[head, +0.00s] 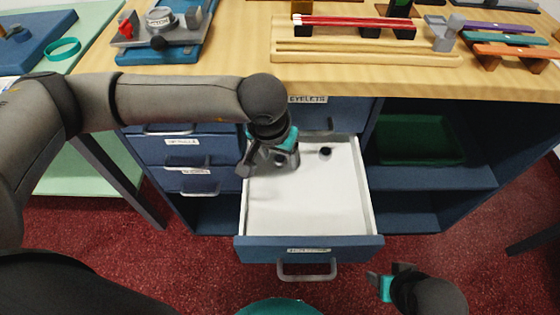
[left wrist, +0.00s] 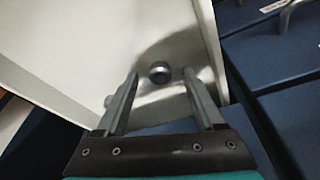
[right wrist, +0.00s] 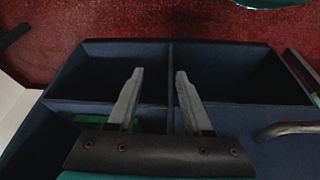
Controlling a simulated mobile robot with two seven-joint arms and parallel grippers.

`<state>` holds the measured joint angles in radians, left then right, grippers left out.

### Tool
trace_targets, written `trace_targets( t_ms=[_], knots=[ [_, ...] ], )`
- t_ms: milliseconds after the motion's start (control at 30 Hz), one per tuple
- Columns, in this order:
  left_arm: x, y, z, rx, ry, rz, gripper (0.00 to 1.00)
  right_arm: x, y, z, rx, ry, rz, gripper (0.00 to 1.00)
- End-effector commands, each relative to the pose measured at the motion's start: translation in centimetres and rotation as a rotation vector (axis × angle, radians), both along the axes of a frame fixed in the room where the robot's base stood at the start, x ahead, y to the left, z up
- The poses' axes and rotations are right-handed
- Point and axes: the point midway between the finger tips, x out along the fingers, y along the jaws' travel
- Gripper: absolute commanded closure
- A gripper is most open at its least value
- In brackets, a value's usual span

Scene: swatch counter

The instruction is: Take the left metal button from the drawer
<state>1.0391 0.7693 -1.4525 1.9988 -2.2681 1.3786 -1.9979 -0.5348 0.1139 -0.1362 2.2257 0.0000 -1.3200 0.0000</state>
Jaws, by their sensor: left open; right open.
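The drawer (head: 310,210) is pulled out, with a white inside. In the left wrist view a round metal button (left wrist: 160,72) lies on the drawer floor between my left fingertips, apart from both. In the head view one dark round button (head: 325,151) lies toward the back, right of my left gripper (head: 263,169). That gripper is open and reaches down into the drawer's left part, hiding the floor under it. My right gripper (head: 388,273) is open and empty, right of the drawer front.
The wooden counter top (head: 245,75) overhangs the back of the drawer and carries racks and tools. Closed blue drawers (head: 180,150) stand to the left. Open shelves with a green tray (head: 415,140) are on the right. The drawer's front half is clear.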

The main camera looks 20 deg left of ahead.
Motion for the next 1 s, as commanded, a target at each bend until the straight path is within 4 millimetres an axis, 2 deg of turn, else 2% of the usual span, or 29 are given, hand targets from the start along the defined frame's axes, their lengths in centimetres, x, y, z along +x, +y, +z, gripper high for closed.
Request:
trace_targets(
  t_ms=[233, 833, 1000],
  knots=[
    [0.01, 0.01, -0.04, 0.000, 0.000, 0.000, 0.31, -0.02, -0.02, 0.08, -0.001, 0.000, 0.000, 0.50],
    [0.02, 0.03, -0.02, 0.001, 0.000, 0.000, 0.99, 0.00, -0.02, 0.05, -0.001, 0.000, 0.000, 0.50],
    [0.03, 0.03, -0.01, 0.001, 0.000, 0.000, 1.00, 0.00, -0.02, 0.05, 0.000, 0.000, 0.000, 0.50]
  ],
)
